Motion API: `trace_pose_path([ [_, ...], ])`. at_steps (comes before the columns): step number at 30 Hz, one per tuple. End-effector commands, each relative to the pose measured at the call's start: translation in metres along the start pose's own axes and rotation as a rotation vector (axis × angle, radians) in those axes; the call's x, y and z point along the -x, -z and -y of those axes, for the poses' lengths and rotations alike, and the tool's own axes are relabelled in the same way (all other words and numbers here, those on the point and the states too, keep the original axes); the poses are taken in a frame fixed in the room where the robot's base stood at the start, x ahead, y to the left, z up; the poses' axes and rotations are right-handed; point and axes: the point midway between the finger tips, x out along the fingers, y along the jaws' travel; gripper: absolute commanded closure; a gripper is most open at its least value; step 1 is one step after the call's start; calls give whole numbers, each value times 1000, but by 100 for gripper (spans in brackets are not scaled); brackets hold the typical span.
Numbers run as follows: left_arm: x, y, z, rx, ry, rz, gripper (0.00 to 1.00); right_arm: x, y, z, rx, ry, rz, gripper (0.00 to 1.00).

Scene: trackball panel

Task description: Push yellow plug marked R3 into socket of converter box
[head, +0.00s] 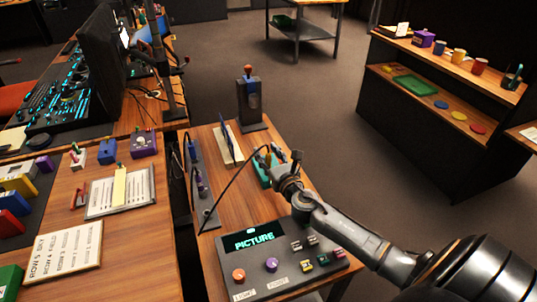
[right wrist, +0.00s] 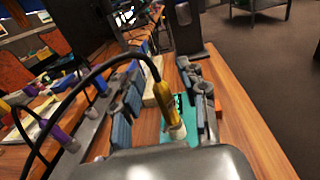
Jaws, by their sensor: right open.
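The yellow plug (right wrist: 163,100) stands between the fingers of my right gripper (right wrist: 163,82) in the right wrist view. A black cable arches from its top to the left, and its pale lower end is over the teal box (right wrist: 190,112). I cannot tell how deep it sits in a socket, and the R3 mark is not readable. The right gripper's fingers are apart, with gaps beside the plug. In the head view the right gripper (head: 274,160) is over the teal box (head: 262,178), which it partly hides. The left gripper is not in view.
A dark console (head: 270,262) reading PICTURE is at the table's front. A dark plug rack (head: 206,205) with purple plugs lines the left edge. A dark stand (head: 249,105) with an orange knob is at the back. Bare wood lies left of the teal box.

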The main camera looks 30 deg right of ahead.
Motion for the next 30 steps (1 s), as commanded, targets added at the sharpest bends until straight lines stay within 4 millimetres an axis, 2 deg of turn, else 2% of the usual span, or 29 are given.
trace_pose_path([
  [5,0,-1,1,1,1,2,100,12,1,0,1,-1,-2,58],
  [15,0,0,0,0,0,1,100,79,2,0,0,-1,-4,58],
  [21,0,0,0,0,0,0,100,108,2,0,1,-1,-3,58],
  [30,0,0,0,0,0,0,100,120,0,0,0,0,1,58],
])
